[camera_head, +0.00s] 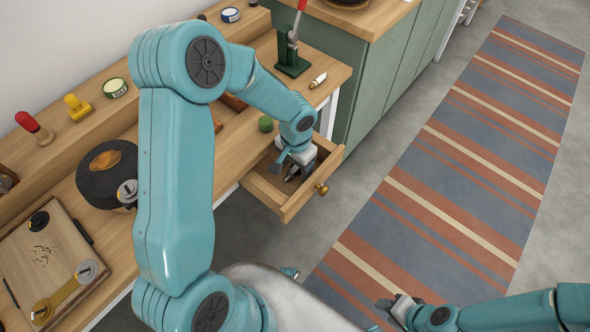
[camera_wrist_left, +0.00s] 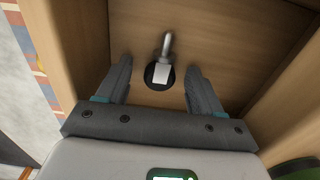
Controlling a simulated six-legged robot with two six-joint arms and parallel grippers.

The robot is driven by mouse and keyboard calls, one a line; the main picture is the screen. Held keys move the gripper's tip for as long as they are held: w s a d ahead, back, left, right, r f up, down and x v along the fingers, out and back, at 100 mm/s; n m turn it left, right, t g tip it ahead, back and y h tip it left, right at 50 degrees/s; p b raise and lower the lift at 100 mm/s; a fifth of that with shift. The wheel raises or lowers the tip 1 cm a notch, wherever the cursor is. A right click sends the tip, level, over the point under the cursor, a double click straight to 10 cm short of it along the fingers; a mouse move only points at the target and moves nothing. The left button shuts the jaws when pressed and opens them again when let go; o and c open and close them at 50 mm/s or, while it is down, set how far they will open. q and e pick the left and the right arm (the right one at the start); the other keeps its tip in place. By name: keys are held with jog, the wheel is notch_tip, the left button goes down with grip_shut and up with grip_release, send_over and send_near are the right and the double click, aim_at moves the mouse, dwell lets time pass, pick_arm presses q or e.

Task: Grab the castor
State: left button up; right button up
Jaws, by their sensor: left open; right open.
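The castor (camera_wrist_left: 161,73) has a dark round wheel and a pale metal stem. It lies on the wooden floor of the open drawer, seen in the left wrist view. My left gripper (camera_wrist_left: 160,82) is open above it, with one finger on each side of the castor and no visible contact. In the head view my left gripper (camera_head: 290,172) reaches down into the open drawer (camera_head: 290,208), and the castor is hard to make out there. My right gripper (camera_head: 394,304) is at the lower right, over the rug, away from the drawer.
The drawer's walls enclose my left gripper closely, with a brass knob (camera_head: 321,188) on its front. A green round object (camera_head: 265,124) sits on the workbench above. A green lever press (camera_head: 292,62) and a striped rug (camera_head: 450,170) are further off.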

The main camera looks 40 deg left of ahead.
pick_arm(q)
jog(key=c, duration=1.1)
jog(key=shift+c, duration=0.2)
jog(key=shift+r, duration=0.15)
